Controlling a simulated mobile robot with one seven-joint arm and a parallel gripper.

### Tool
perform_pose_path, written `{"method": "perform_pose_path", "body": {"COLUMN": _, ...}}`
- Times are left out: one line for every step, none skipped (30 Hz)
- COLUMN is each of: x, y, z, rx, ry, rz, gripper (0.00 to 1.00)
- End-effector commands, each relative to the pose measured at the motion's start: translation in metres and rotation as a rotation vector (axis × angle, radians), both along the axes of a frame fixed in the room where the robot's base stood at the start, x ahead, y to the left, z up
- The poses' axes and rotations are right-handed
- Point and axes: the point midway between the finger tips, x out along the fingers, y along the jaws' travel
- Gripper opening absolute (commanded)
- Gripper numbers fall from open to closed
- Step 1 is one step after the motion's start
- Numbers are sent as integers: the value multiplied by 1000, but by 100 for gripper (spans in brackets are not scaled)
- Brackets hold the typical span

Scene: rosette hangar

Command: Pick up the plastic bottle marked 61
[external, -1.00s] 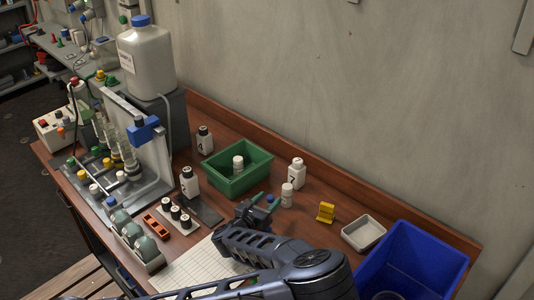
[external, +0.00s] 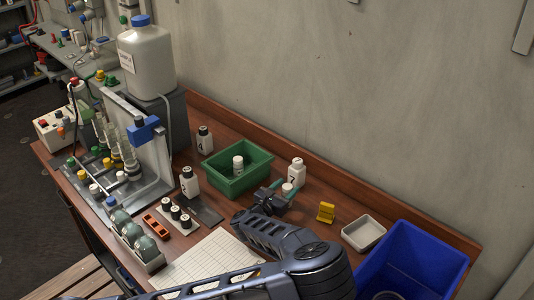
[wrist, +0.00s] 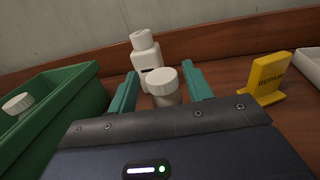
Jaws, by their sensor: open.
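A small white bottle (external: 287,189) with a wide ribbed cap stands on the wooden bench; it also shows in the wrist view (wrist: 164,82). Its marking cannot be read, so I cannot tell if it is 61. My gripper (external: 283,187) is open, with its green fingers on either side of this bottle. In the wrist view the lower part of the bottle is hidden by my gripper body. Another small white bottle (external: 238,164) stands in the green bin (external: 222,184); its marking is unreadable too.
A larger white bottle marked 7 (external: 297,170) stands close behind the small one. A yellow REPAIR sign (wrist: 265,78) is to the right, then a pale tray (external: 364,232) and a blue crate (external: 436,240). The back ledge and wall lie behind.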

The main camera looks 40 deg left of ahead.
Motion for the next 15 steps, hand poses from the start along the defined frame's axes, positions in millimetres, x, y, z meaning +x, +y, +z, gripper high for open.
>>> {"method": "perform_pose_path", "body": {"x": 8, "y": 1, "z": 2, "rx": -3, "ry": -3, "rz": 0, "gripper": 50}}
{"method": "perform_pose_path", "body": {"x": 12, "y": 1, "z": 2, "rx": -3, "ry": -2, "rz": 0, "gripper": 50}}
{"method": "perform_pose_path", "body": {"x": 17, "y": 2, "z": 1, "rx": -2, "ry": -1, "rz": 0, "gripper": 50}}
{"method": "perform_pose_path", "body": {"x": 20, "y": 2, "z": 1, "rx": -2, "ry": -1, "rz": -1, "gripper": 50}}
{"method": "perform_pose_path", "body": {"x": 23, "y": 2, "z": 1, "rx": -1, "ry": -1, "rz": -1, "gripper": 50}}
{"method": "perform_pose_path", "body": {"x": 26, "y": 2, "z": 1, "rx": -1, "ry": 0, "rz": 0, "gripper": 50}}
{"method": "perform_pose_path", "body": {"x": 27, "y": 3, "z": 1, "rx": -1, "ry": 0, "rz": 0, "gripper": 50}}
{"method": "perform_pose_path", "body": {"x": 29, "y": 3, "z": 1, "rx": -1, "ry": 0, "rz": 0, "gripper": 50}}
{"method": "perform_pose_path", "body": {"x": 30, "y": 3, "z": 1, "rx": -1, "ry": 0, "rz": -1, "gripper": 50}}
{"method": "perform_pose_path", "body": {"x": 30, "y": 3, "z": 1, "rx": -1, "ry": 0, "rz": -1, "gripper": 50}}
{"method": "perform_pose_path", "body": {"x": 30, "y": 3, "z": 1, "rx": -1, "ry": 0, "rz": -1, "gripper": 50}}
{"method": "perform_pose_path", "body": {"x": 30, "y": 3, "z": 0, "rx": -1, "ry": 0, "rz": -1, "gripper": 50}}
{"method": "perform_pose_path", "body": {"x": 30, "y": 3, "z": 0, "rx": -1, "ry": 0, "rz": -1, "gripper": 50}}
{"method": "perform_pose_path", "body": {"x": 30, "y": 3, "z": 0, "rx": -1, "ry": 0, "rz": 0, "gripper": 50}}
{"method": "perform_pose_path", "body": {"x": 30, "y": 3, "z": 0, "rx": -1, "ry": 0, "rz": 0, "gripper": 50}}
